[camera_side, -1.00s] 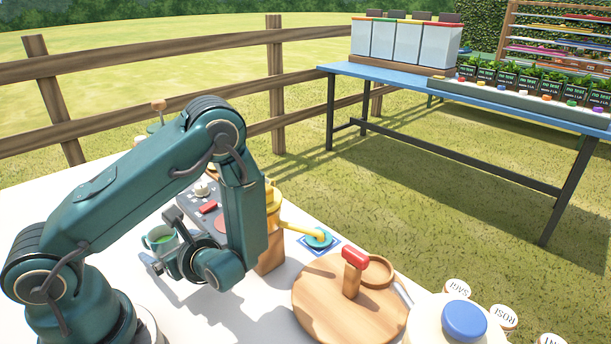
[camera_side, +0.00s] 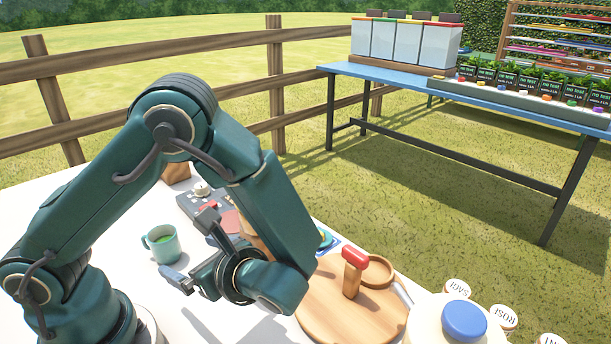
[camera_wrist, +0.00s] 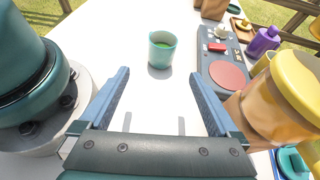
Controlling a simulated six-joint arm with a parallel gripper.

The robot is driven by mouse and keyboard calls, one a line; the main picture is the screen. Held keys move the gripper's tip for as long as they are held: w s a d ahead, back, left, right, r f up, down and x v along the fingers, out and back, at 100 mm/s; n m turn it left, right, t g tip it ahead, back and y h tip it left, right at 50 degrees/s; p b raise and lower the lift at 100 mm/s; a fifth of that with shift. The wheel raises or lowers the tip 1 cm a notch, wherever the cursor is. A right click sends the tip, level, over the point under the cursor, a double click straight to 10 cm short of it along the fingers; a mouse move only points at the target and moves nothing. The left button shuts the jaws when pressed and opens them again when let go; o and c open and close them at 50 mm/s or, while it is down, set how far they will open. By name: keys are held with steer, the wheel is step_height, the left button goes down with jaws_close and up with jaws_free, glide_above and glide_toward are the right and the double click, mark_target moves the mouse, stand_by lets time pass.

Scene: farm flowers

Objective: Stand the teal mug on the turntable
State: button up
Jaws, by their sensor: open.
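The teal mug (camera_side: 166,246) stands upright on the white table with green inside; it also shows in the wrist view (camera_wrist: 162,54), ahead of the fingertips. My gripper (camera_side: 190,248) is open and empty, to the right of the mug and apart from it. In the wrist view both fingers (camera_wrist: 158,76) are spread, with bare table between them. A round wooden disc (camera_side: 330,312) with a red-topped post and a wooden ring looks like the turntable. It lies to the right of my gripper, partly hidden by my arm.
A grey panel (camera_wrist: 210,67) with a reddish round plate and red switch lies right of the mug. A yellow-topped container (camera_wrist: 282,95) stands close to the right finger. A purple bottle (camera_wrist: 263,41) is farther back.

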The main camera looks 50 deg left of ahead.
steer(key=shift+s+d+r+n+g+h, duration=0.1)
steer(key=shift+s+r+n+g+h, duration=0.15)
steer(key=shift+n+h, duration=0.3)
steer(key=d+r+n+t+h, duration=0.6)
steer(key=n+h, duration=0.6)
steer(key=n, duration=0.2)
step_height(320, 180, up, 3)
steer(key=shift+d+f+t, duration=0.15)
steer(key=shift+d+t, duration=0.1)
steer(key=shift+t, duration=0.3)
steer(key=shift+o, duration=0.2)
steer(key=shift+w+d+r+n+t, duration=0.1)
steer(key=shift+r+n+t, duration=0.25)
steer(key=shift+n, duration=0.2)
